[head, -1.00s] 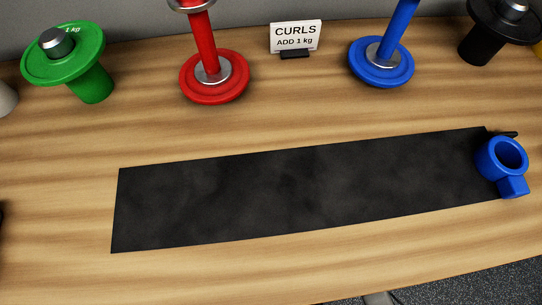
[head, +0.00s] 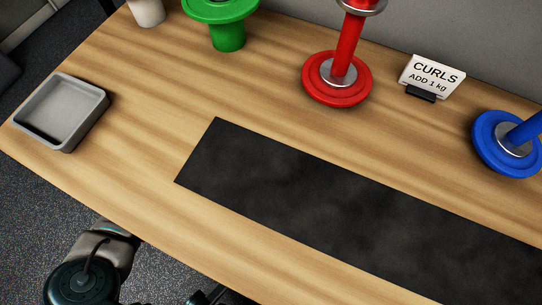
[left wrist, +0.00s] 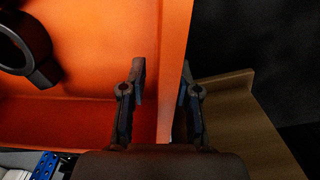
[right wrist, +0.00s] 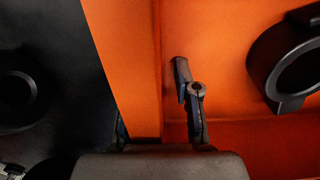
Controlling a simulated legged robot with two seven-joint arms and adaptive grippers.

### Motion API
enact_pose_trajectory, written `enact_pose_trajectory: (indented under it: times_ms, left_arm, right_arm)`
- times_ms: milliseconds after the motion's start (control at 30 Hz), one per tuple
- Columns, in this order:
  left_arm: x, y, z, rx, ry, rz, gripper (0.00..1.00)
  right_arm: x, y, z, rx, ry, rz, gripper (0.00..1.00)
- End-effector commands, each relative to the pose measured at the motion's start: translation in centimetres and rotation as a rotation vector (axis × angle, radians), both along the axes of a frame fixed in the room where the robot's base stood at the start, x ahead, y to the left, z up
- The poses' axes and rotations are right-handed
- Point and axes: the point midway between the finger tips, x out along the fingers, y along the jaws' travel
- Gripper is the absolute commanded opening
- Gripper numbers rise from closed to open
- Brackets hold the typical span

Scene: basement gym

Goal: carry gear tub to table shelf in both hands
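The gear tub is orange. It shows only in the wrist views: its wall (left wrist: 177,60) in the left wrist view and its wall (right wrist: 128,60) in the right wrist view. My left gripper (left wrist: 162,95) straddles the rim, one finger inside and one outside, closed up on the wall. My right gripper (right wrist: 152,105) has one finger inside the tub; its other finger is mostly hidden behind the wall. A black ring-shaped object (left wrist: 38,65) lies in the tub and a similar one shows in the right wrist view (right wrist: 265,65). The tub is outside the head view.
A wooden table (head: 150,95) bears a grey tray (head: 75,143), a black mat (head: 330,200), a green weight (head: 228,35), red (head: 337,90) and blue (head: 490,148) stands and a CURLS sign (head: 432,77). Carpet (head: 40,205) lies lower left. A wooden board (left wrist: 245,115) is beside the tub.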

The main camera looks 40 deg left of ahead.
Motion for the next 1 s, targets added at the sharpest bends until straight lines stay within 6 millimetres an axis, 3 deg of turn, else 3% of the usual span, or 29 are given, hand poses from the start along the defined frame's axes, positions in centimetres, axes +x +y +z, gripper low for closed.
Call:
enact_pose_trajectory:
  times_ms: [500, 767, 1000]
  left_arm:
    - [0.2, 0.0, 10.0, -0.002, -0.003, 0.000, 0.31]
    - [0.1, 0.1, 11.3, -0.001, 0.000, 0.001, 0.31]
    - [0.1, 0.1, 11.3, -0.001, 0.000, 0.001, 0.31]
  right_arm:
    - [0.0, 0.0, 0.0, 0.000, 0.000, 0.000, 0.31]
    - [0.1, 0.0, 1.3, 0.001, -0.003, 0.001, 0.31]
    - [0.2, 0.0, 6.5, 0.001, -0.004, 0.001, 0.31]
